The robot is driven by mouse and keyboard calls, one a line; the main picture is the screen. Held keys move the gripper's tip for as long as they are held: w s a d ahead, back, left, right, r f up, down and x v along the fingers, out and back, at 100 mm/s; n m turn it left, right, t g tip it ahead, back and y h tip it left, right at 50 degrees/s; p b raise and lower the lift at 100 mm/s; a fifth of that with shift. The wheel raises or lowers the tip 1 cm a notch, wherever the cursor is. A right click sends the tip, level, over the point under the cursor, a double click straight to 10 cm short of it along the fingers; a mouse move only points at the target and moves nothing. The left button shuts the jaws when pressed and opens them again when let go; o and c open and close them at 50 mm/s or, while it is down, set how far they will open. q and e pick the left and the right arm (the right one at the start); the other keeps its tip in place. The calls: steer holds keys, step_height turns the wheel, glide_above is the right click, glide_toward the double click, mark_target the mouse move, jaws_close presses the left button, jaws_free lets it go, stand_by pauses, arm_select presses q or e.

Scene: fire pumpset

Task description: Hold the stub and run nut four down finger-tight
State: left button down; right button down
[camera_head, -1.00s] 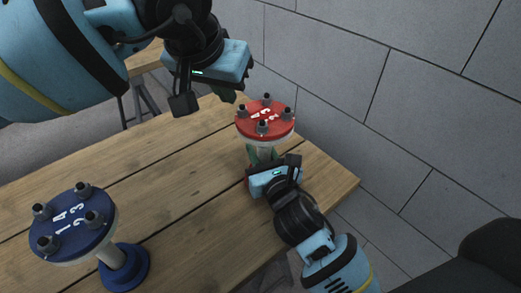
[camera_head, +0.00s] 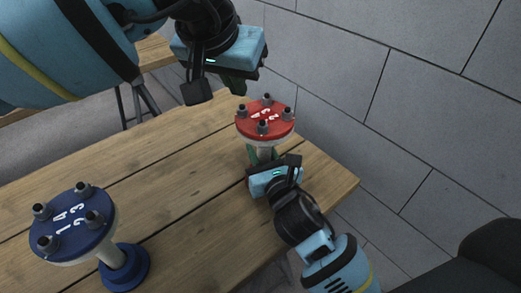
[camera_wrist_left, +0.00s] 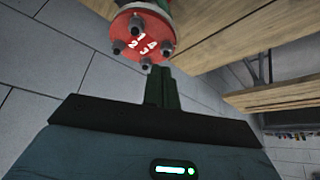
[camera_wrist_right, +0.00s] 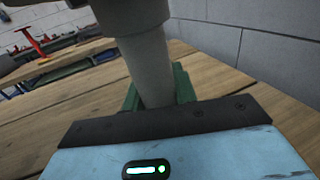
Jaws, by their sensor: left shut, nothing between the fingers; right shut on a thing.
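The red stub (camera_head: 265,121) stands upright near the table's right end, its round red flange on top numbered and ringed by several dark nuts on studs. The flange also shows in the left wrist view (camera_wrist_left: 140,32). My right gripper (camera_head: 262,160) is shut around the stub's pale pipe, below the flange; its green fingers flank the pipe (camera_wrist_right: 151,65) in the right wrist view. My left gripper (camera_head: 236,88) is shut and empty, above and beside the flange's far left edge. In the left wrist view its green fingertips (camera_wrist_left: 159,72) point close to one nut (camera_wrist_left: 146,63); contact cannot be told.
A blue stub (camera_head: 72,225) with a numbered flange and several nuts stands at the table's left front on a blue base. The wooden table (camera_head: 170,185) is clear between the stubs. A grey block wall (camera_head: 400,100) rises behind and to the right.

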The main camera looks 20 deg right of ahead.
mark_target(243, 120)
arm_select(q)
steer(key=shift+f, duration=3.05)
steer(key=shift+w+d, duration=0.1)
steer(key=shift+w, duration=0.2)
steer(key=shift+w+a, duration=0.55)
steer(key=shift+a, duration=0.05)
steer(key=shift+s+a, duration=0.15)
steer(key=shift+s+a, duration=0.15)
